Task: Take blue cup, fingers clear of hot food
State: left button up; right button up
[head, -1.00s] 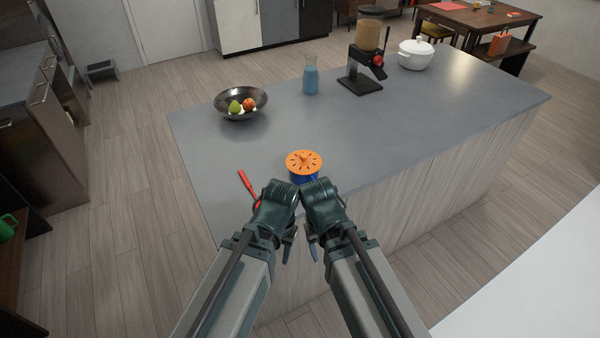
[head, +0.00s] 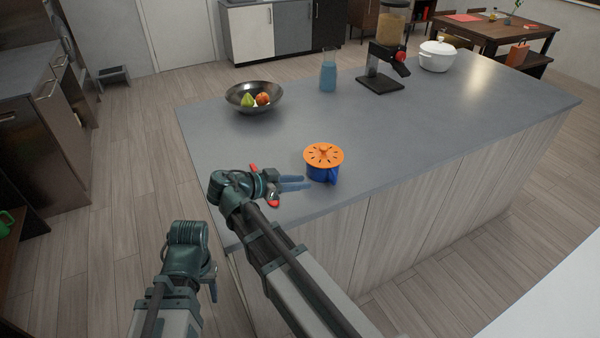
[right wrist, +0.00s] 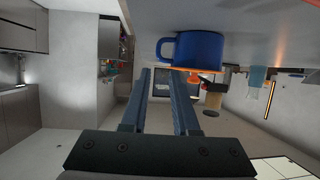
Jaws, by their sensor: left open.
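A blue cup (head: 319,173) with an orange slotted lid (head: 323,154) stands upright on the grey counter; its contents are hidden. In the right wrist view, which is upside down, the cup (right wrist: 198,50) shows its handle (right wrist: 165,48) at left and the lid below. My right gripper (head: 301,183) is open and empty, its fingers pointing at the cup from the left, low over the counter. It also shows in the right wrist view (right wrist: 158,74), with a gap between the fingers. My left gripper (head: 211,287) is open, off the counter's near left edge, away from the cup.
A dark bowl of fruit (head: 238,99), a blue-filled carafe (head: 328,74), a blender-like machine (head: 380,82) and a white pot (head: 437,58) stand farther back. The counter (head: 420,130) right of the cup is clear.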

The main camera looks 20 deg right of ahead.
jog(key=b, duration=0.3)
send_near(334, 184)
jog(key=d, duration=0.1)
jog(key=w+d, duration=0.1)
jog(key=d, duration=0.1)
jog(key=shift+w+d+f, duration=0.15)
jog(key=shift+d+f, duration=0.05)
jog(key=shift+d, duration=0.15)
jog(key=shift+w+d+f, duration=0.1)
jog(key=shift+d, duration=0.45)
jog(key=shift+d+f+b, duration=0.3)
jog(key=shift+d+b, duration=0.15)
jog(key=shift+d, duration=0.05)
jog(key=b+x, duration=0.1)
jog(key=x, duration=0.3)
jog(key=shift+b, duration=0.3)
grip_shut()
